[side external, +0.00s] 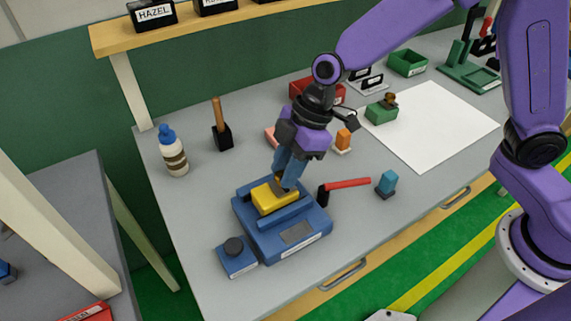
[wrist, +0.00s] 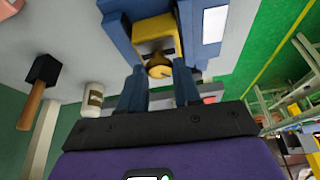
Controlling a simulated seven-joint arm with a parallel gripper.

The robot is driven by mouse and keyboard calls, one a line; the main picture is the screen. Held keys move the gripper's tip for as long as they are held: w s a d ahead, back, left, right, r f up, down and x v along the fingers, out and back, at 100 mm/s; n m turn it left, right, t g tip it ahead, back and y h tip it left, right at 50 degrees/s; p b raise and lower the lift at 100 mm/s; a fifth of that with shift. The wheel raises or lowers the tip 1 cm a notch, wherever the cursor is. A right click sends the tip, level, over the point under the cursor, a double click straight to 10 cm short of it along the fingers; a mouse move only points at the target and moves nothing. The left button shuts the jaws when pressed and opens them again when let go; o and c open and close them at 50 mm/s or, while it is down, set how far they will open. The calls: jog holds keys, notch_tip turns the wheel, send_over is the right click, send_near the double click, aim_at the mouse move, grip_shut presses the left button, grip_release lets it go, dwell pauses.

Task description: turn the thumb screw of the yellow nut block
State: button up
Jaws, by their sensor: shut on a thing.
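The yellow nut block (side external: 267,200) sits in a channel of the blue fixture (side external: 262,243) on the bench. In the wrist view, the yellow block (wrist: 177,44) shows beyond the fingers, with the blue fixture (wrist: 118,32) around it. The brass-brown thumb screw (wrist: 157,61) faces the wrist camera. My gripper (side external: 282,184) reaches down to the back of the yellow block, with its blue fingers tilted. In the wrist view, the fingertips of my gripper (wrist: 159,74) are on either side of the thumb screw, shut on it. In the side view, the fingers mostly hide the screw.
A small blue box with a dark knob (side external: 236,256) stands by the fixture's front left. A red-handled hammer (side external: 345,185) and a blue clip piece (side external: 387,184) lie to the right. A bottle (side external: 172,152) and a wooden-handled tool (side external: 219,130) stand behind left. White paper (side external: 440,125) covers the right.

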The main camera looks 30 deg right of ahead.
jog(key=m, duration=0.2)
jog(key=m+t, duration=0.1)
jog(key=m, duration=0.1)
jog(key=m+t+h, duration=0.1)
jog(key=m, duration=0.1)
jog(key=shift+s+a+m, duration=0.1)
jog(key=shift+s+m, duration=0.2)
jog(key=shift+m, duration=0.1)
jog(key=m+t+h, duration=0.1)
jog(key=m, duration=0.2)
jog(key=m+t+h, duration=0.1)
jog(key=m, duration=0.2)
jog(key=shift+s+a, duration=0.1)
jog(key=shift+a, duration=0.1)
jog(key=m, duration=0.2)
jog(key=m+h, duration=0.1)
jog(key=m, duration=0.1)
jog(key=m+h, duration=0.1)
jog(key=m, duration=0.1)
jog(key=shift+a+m, duration=0.25)
jog(key=shift+m, duration=0.05)
jog(key=m+h, duration=0.1)
jog(key=m, duration=0.2)
jog(key=m+g+h, duration=0.1)
jog(key=m, duration=0.2)
jog(key=shift+a+m+h, duration=0.2)
jog(key=shift+m+h, duration=0.1)
jog(key=o, duration=1.1)
jog(key=shift+c, duration=0.2)
